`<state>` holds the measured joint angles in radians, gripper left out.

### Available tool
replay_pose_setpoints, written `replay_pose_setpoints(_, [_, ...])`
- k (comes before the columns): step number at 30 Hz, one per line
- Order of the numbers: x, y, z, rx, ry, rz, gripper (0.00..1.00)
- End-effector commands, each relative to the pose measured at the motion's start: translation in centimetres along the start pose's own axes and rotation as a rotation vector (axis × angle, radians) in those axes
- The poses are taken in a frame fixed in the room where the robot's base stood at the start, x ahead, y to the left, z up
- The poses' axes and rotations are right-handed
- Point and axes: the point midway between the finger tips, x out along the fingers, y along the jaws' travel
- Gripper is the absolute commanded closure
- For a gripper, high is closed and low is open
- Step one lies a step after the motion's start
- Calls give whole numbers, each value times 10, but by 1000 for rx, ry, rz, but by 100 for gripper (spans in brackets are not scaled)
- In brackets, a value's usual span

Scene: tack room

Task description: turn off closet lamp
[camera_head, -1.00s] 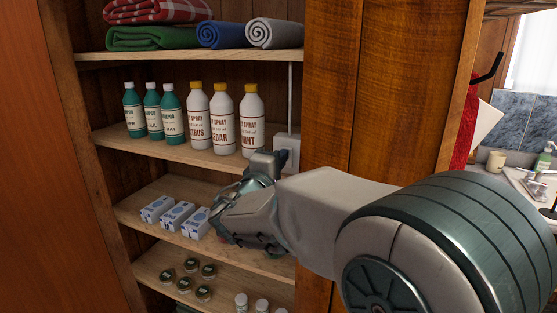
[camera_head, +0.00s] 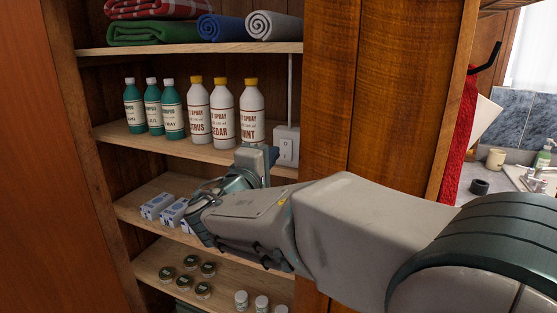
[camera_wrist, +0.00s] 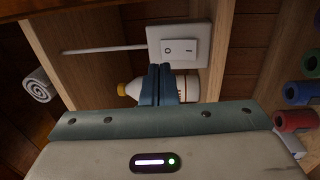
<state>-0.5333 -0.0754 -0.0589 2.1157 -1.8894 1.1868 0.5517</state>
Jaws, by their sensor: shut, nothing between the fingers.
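A white switch box (camera_head: 286,145) with a rocker is on the right inner side of the closet shelving, right of the spray bottles. A thin white cord runs up from it. It also shows in the wrist view (camera_wrist: 179,47), with marks on its rocker. My gripper (camera_head: 272,155) is shut and empty, its tips just left of and slightly below the rocker in the head view. In the wrist view the closed fingers (camera_wrist: 158,72) point at the switch plate's lower edge; I cannot tell whether they touch it. No lamp is in view.
White spray bottles (camera_head: 222,115) and green bottles (camera_head: 153,107) stand on the same shelf, close left of my gripper. Small boxes (camera_head: 157,205) and tins (camera_head: 203,291) are on lower shelves. Rolled towels (camera_head: 221,28) lie above. A wooden panel (camera_head: 345,100) borders the right.

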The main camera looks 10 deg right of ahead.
Motion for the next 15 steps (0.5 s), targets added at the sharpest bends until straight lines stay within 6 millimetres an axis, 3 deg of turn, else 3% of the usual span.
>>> replay_pose_setpoints(6, [-50, 8, 0, 3, 3, 1, 100])
replay_pose_setpoints(15, [-81, 16, 1, 0, 1, 0, 100])
